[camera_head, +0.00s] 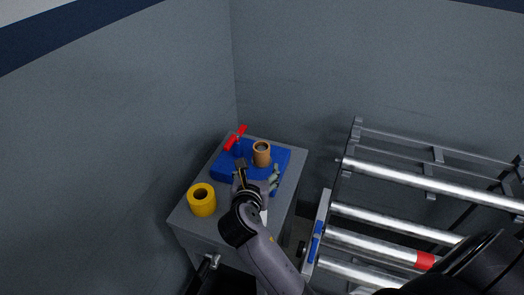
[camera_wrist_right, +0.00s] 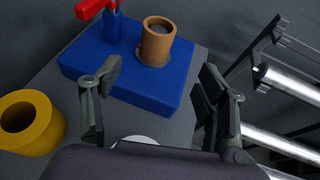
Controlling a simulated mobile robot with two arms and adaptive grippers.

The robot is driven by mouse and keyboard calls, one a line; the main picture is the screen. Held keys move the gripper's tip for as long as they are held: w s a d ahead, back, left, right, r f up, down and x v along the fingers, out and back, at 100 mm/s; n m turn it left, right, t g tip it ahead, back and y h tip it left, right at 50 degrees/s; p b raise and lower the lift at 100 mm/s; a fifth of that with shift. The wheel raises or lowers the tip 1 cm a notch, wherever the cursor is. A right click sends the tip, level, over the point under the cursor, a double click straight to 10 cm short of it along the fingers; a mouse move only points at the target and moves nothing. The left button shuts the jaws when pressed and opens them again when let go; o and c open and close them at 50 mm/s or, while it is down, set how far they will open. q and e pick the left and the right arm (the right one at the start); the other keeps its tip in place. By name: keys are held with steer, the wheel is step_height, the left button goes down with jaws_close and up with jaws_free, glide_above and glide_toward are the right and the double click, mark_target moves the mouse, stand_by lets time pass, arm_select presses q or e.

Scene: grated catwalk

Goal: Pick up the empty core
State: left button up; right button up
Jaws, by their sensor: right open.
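The empty core, a brown hollow cylinder (camera_head: 262,154), stands upright on a blue block (camera_head: 223,171) on a grey cabinet top. In the right wrist view the core (camera_wrist_right: 157,44) stands towards the far edge of the block (camera_wrist_right: 150,88), its open end up. My right gripper (camera_head: 257,176) is open and empty, its fingers spread at the block's near side. In the wrist view the core lies beyond the fingertips (camera_wrist_right: 157,84), between their lines and apart from both. My left gripper is not in view.
A yellow hollow roll (camera_head: 202,200) stands at the cabinet top's left. A red handle (camera_head: 236,137) on a blue post rises left of the core. A white round thing (camera_wrist_right: 138,141) is partly hidden below the gripper. A rack with metal rollers (camera_head: 370,243) stands right; walls lie behind and left.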

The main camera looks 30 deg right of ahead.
mark_target(260, 157)
steer(key=x, duration=0.7)
steer(key=shift+w+f, duration=0.15)
steer(key=shift+w+d+f, duration=0.1)
steer(key=shift+w+d, duration=0.15)
steer(key=shift+w, duration=0.05)
steer(key=shift+w+d+f, duration=0.15)
steer(key=shift+w+d, duration=0.05)
steer(key=shift+w, duration=0.1)
steer(key=x, duration=0.2)
steer(key=b+x, duration=0.1)
steer(key=x, duration=0.1)
steer(key=shift+w+f, duration=0.25)
steer(key=shift+w, duration=0.2)
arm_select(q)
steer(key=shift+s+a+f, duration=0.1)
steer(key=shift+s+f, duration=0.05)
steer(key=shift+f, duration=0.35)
arm_select(e)
steer(key=shift+s, duration=0.1)
steer(key=shift+c, duration=0.4)
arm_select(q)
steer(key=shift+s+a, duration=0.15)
arm_select(e)
steer(key=c, duration=0.8)
